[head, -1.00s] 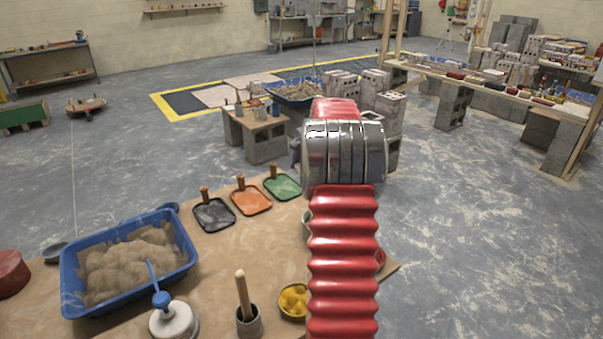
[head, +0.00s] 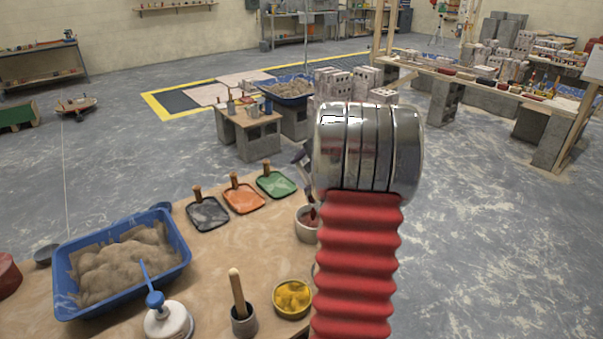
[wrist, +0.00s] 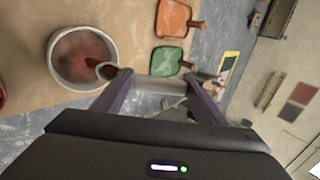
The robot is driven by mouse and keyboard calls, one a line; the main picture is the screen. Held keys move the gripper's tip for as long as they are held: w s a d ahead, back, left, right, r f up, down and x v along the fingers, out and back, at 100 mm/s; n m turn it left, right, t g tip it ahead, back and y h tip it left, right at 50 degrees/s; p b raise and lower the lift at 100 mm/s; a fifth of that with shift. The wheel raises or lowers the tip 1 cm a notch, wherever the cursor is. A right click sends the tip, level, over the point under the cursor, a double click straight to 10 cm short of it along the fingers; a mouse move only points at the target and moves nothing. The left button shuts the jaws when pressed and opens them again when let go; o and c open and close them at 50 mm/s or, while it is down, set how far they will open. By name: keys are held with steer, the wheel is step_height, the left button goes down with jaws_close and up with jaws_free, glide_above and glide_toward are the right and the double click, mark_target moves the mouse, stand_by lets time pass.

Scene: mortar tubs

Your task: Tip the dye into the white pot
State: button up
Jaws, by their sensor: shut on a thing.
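The white pot (head: 305,226) stands on the tan board beside my arm, its right side hidden by my red sleeve. In the wrist view the white pot (wrist: 53,62) shows from above, with cloudy reddish contents. A small dye cup (wrist: 108,70), dark red inside, is tilted at the pot's right rim. I cannot tell whether it touches the rim. My gripper (wrist: 160,78) is shut on the dye cup, with a pale part between its fingers. In the head view my arm hides most of the gripper, and dark red shows at the pot's mouth.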

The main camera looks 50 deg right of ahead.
steer(key=shift+s+a+r+t+h, duration=0.1)
steer(key=shift+s+a+t+h, duration=0.1)
steer(key=shift+s+t, duration=0.6)
steer(key=shift+s+a+t+h, duration=0.1)
steer(key=shift+s+a+t, duration=0.1)
steer(key=shift+s+t, duration=0.55)
steer(key=shift+s+r+t, duration=0.1)
steer(key=shift+s+t, duration=0.25)
steer(key=shift+s, duration=0.15)
